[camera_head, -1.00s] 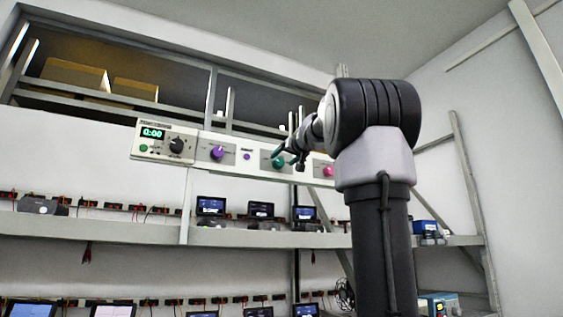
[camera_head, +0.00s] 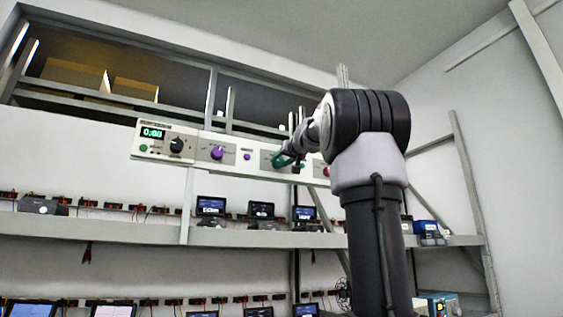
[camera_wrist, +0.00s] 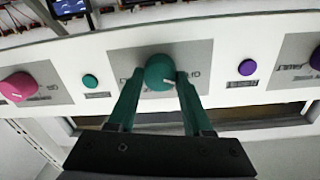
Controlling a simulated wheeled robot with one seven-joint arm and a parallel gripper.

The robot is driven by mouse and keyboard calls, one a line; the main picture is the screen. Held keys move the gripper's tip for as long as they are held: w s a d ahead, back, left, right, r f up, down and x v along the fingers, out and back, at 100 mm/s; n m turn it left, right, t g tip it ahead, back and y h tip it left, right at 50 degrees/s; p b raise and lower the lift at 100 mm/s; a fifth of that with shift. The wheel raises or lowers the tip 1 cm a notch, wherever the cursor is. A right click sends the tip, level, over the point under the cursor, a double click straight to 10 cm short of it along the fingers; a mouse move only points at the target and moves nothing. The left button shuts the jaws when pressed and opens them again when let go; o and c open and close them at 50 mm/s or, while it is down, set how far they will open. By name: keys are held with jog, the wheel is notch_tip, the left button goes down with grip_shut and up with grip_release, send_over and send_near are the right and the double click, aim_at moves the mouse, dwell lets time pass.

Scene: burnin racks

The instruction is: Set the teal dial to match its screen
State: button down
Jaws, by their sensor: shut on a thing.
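The teal dial (camera_wrist: 159,72) sits on a grey plate of the white control panel, in the middle of the wrist view. My gripper (camera_wrist: 155,88) has its two teal fingers on either side of the dial and is shut on it. In the head view my gripper (camera_head: 284,160) reaches the panel and its fingers cover most of the dial. A screen (camera_head: 152,133) at the panel's left end reads 0:00 in green. Small screens stand on the shelf below; their text is too small to read surely. The dial's pointer mark is hard to read.
A purple dial (camera_head: 217,152), a small purple button (camera_head: 247,157), a black dial (camera_head: 177,145) and a pink dial (camera_wrist: 18,87) share the panel. A small teal button (camera_wrist: 90,81) lies beside the teal dial. A shelf (camera_head: 130,229) runs below the panel.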

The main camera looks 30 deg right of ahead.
jog(key=m, duration=0.4)
jog(key=shift+m, duration=0.3)
jog(key=shift+d+m, duration=0.1)
jog(key=shift+m, duration=1.8)
jog(key=shift+c, duration=1.6)
grip_release()
jog(key=shift+s, duration=0.1)
